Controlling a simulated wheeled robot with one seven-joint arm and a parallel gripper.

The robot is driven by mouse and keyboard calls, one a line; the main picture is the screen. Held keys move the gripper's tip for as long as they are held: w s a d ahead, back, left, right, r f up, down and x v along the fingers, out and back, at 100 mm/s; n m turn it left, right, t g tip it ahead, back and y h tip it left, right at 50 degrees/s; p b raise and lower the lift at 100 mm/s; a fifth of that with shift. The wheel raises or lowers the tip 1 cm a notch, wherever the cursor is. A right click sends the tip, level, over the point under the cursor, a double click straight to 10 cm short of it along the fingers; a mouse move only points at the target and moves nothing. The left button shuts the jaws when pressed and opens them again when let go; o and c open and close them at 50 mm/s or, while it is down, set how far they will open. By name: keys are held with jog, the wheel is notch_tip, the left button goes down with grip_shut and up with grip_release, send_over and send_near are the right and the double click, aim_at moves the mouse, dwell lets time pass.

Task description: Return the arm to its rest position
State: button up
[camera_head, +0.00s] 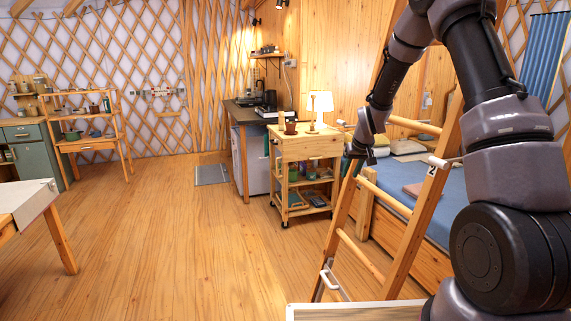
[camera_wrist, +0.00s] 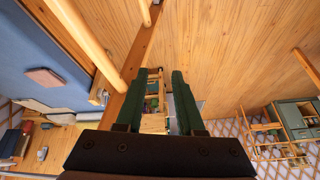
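My arm rises on the right of the head view, bends at the top and hangs down to my gripper (camera_head: 361,158). My gripper points downward in front of the wooden ladder (camera_head: 424,205), close to its left rail in the picture; I cannot tell whether they touch. In the wrist view my gripper (camera_wrist: 162,74) shows two dark green fingers standing apart, with nothing held between them. The wooden trolley (camera_wrist: 153,122) shows far off through the gap. The ladder's rail also shows in the wrist view (camera_wrist: 138,65), left of the fingers.
A bed (camera_head: 440,213) with a blue cover stands behind the ladder. The wooden trolley (camera_head: 305,148) carries a lamp (camera_head: 320,103) and a pot. The middle floor (camera_head: 190,250) is clear.

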jog(key=s+d+r+m, duration=0.1)
jog(key=s+r, duration=0.7)
jog(key=r, duration=0.3)
jog(key=s+d+r+m, duration=0.1)
jog(key=s+r+m, duration=0.1)
jog(key=s+r, duration=0.75)
jog(key=s+r+m+t, duration=0.1)
jog(key=s+r, duration=0.3)
jog(key=s, duration=0.5)
jog(key=s+r+m+t, duration=0.1)
jog(key=s+r, duration=0.3)
jog(key=s, duration=0.6)
jog(key=shift+s+y, duration=0.25)
jog(key=shift+y, duration=0.15)
jog(key=shift+s+a, duration=0.1)
